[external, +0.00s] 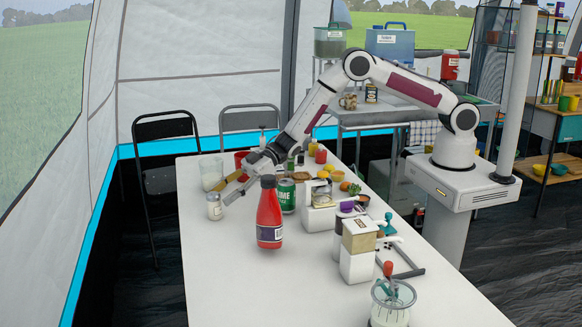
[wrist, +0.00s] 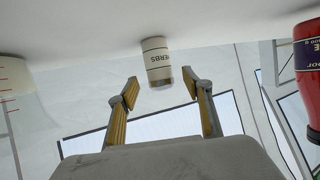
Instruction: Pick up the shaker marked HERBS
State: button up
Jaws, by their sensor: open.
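The shaker marked HERBS (external: 215,207) is a small white jar with a metal cap, standing upright at the left edge of the table. In the wrist view, where the scene is upside down, the shaker (wrist: 157,58) shows its label, partly turned away. My gripper (external: 223,191) is right by the shaker, with its fingers angled down toward it. In the wrist view my gripper (wrist: 160,81) is open, with one yellow finger on each side of the shaker's cap end. Clear gaps show on both sides. I cannot tell whether the shaker is fully between the fingertips.
A red bottle (external: 269,213) stands close to the right, also in the wrist view (wrist: 309,80). A clear measuring cup (external: 211,172) stands behind the shaker. A green can (external: 287,196) and several jars and boxes fill the table's right side. The front left table is bare.

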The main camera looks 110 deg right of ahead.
aim_at(214, 201)
jog(key=shift+x, duration=2.1)
jog(key=c, duration=1.3)
